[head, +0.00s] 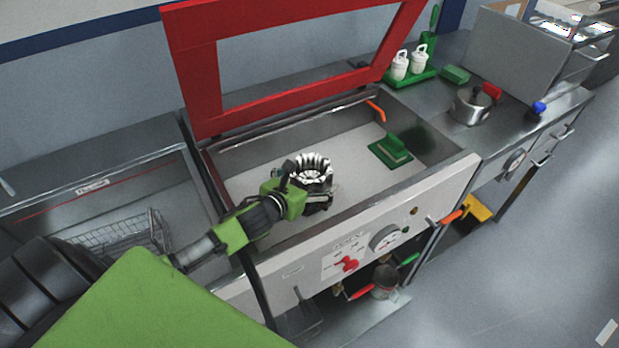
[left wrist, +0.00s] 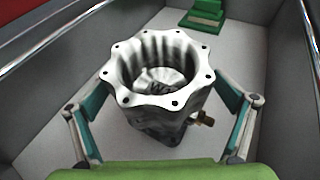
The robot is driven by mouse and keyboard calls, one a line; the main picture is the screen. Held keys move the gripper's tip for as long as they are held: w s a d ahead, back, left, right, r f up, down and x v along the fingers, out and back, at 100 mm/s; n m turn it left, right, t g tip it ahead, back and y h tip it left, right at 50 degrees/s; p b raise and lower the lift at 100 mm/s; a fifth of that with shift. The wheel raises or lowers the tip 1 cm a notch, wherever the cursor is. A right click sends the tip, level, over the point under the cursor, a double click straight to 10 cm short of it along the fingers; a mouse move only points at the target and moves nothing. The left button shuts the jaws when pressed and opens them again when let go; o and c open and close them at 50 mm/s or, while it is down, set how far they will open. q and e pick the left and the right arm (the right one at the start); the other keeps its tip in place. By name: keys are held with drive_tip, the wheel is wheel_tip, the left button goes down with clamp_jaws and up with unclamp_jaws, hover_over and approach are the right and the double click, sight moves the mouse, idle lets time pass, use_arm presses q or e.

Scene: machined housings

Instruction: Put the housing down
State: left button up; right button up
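The housing (head: 312,172) is a silver metal ring-shaped part with a scalloped, bolt-holed flange and a hollow middle. It is upright inside the open basin, near the front wall. It also fills the middle of the left wrist view (left wrist: 160,85), with a small brass fitting low on its right side. My left gripper (head: 310,194) reaches in from the left. Its two fingers stand on either side of the housing, their tips against its sides just under the flange. The housing's underside is hidden, so I cannot tell whether it touches the floor. My right gripper is out of view.
The basin floor (head: 260,188) is mostly bare. A green block (head: 392,150) lies at its back right. A red-framed lid (head: 195,85) stands open behind. A wire basket (head: 125,232) is at left; a metal pot (head: 470,106) and a green tray (head: 412,79) with white bottles stand right.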

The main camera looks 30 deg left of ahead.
sight(299, 185)
use_arm(q)
drive_tip(key=v, duration=0.7)
drive_tip(key=shift+b, duration=0.35)
drive_tip(key=shift+s+r, duration=0.25)
